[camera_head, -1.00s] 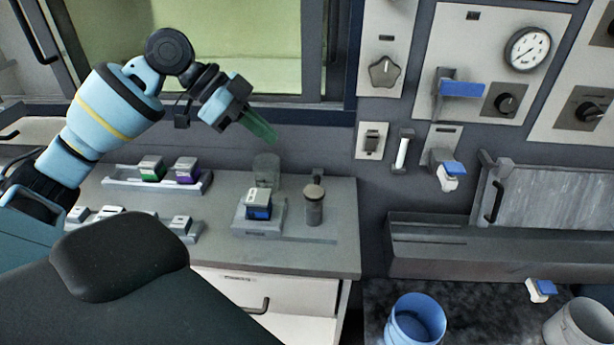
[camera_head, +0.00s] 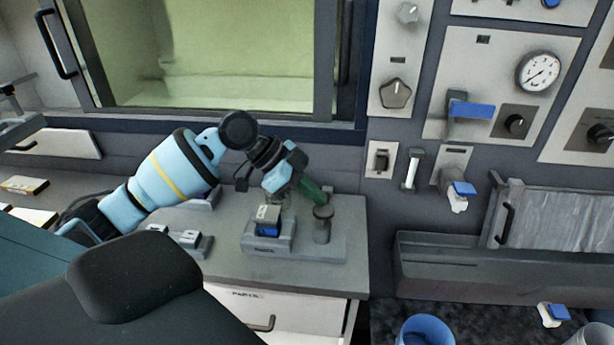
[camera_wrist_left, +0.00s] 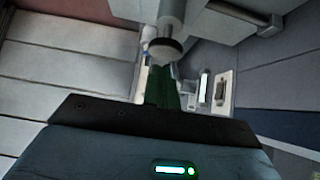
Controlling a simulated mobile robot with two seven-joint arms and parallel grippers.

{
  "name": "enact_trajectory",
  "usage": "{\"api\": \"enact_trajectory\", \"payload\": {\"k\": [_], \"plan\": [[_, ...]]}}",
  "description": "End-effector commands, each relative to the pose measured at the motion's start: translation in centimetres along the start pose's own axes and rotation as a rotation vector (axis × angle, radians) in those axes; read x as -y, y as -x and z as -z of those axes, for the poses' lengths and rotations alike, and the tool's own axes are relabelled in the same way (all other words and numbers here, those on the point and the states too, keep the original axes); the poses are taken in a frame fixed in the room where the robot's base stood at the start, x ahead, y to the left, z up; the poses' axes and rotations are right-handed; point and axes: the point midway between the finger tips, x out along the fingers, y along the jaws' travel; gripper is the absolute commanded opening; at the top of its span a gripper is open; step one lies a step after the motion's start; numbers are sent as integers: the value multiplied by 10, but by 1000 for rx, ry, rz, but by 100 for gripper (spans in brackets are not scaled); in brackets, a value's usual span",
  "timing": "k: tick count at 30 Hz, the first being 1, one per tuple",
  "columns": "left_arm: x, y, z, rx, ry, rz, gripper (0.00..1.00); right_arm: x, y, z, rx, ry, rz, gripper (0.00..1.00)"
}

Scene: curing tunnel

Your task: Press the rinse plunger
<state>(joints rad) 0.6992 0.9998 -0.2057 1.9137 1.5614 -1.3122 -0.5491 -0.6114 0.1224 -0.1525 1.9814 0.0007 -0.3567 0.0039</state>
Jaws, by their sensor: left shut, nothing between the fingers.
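What looks like the rinse plunger (camera_head: 322,226) is a grey upright cylinder with a dark round cap, standing at the right of the small station on the counter. In the left wrist view the grey cylinder and its dark end (camera_wrist_left: 166,48) show just beyond my fingers. My left gripper (camera_head: 316,194) is shut and empty, its green fingers pointing down and to the right at the plunger's top. The green fingers also show in the left wrist view (camera_wrist_left: 162,85). I cannot tell whether they touch the cap. My right gripper is not in view.
A blue-and-white block (camera_head: 268,220) sits on the station plate (camera_head: 266,246) left of the plunger. A rack (camera_head: 193,245) with small blocks lies further left. The wall panel (camera_head: 512,85) with knobs and a gauge is at right. A blue cup (camera_head: 427,331) stands below.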

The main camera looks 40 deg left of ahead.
Motion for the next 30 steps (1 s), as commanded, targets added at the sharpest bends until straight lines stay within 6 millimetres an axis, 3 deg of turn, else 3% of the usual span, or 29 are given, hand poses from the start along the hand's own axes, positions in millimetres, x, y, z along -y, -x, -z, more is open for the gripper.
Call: {"api": "enact_trajectory", "payload": {"k": [17,24,30], "plan": [[0,-10,-10,0,0,1,0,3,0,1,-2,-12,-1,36],[0,-30,-30,2,3,-3,0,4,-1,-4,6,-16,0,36],[-1,-31,-31,4,2,-4,0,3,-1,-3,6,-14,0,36]]}}
